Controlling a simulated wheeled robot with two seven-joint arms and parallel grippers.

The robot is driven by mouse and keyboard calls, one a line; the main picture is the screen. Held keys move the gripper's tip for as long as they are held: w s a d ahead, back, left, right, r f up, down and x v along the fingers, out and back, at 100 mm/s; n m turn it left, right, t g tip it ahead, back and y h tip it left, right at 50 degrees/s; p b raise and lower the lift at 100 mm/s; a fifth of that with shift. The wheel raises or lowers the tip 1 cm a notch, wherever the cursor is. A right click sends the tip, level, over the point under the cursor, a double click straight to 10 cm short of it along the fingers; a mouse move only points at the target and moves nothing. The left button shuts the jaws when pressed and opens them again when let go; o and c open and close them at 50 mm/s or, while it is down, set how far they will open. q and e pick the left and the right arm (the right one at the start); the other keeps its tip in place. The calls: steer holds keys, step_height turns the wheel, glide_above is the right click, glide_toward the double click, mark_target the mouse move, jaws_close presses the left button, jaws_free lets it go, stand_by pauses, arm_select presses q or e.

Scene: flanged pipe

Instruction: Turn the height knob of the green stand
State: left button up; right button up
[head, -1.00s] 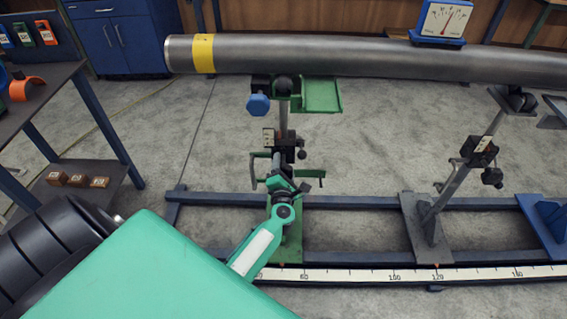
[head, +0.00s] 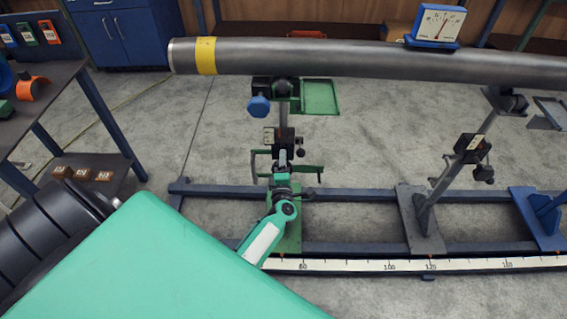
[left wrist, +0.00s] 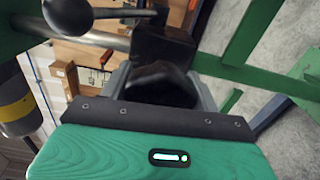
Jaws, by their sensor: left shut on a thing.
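The green stand (head: 290,235) stands on the blue rail frame under the left part of the grey pipe (head: 330,58). Its dark post block (head: 285,138) has a small black ball lever, seen large in the left wrist view (left wrist: 75,12). My left gripper (head: 284,161) is at the near side of this block. In the left wrist view its grey fingers (left wrist: 160,88) are shut around the dark height knob (left wrist: 160,78), which they partly hide. A blue knob (head: 259,106) sits higher on the stand, apart from my gripper. My right gripper is not in view.
A second stand (head: 424,220) holds the pipe further right. A dial gauge (head: 437,24) sits on the pipe. A white scale (head: 400,265) runs along the front rail. A dark bench (head: 50,75) with small parts is at the left. The floor behind the rails is clear.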

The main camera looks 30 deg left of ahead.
arm_select(q)
steer(key=shift+f, duration=0.1)
steer(key=o, duration=1)
steer(key=shift+v, duration=6.95)
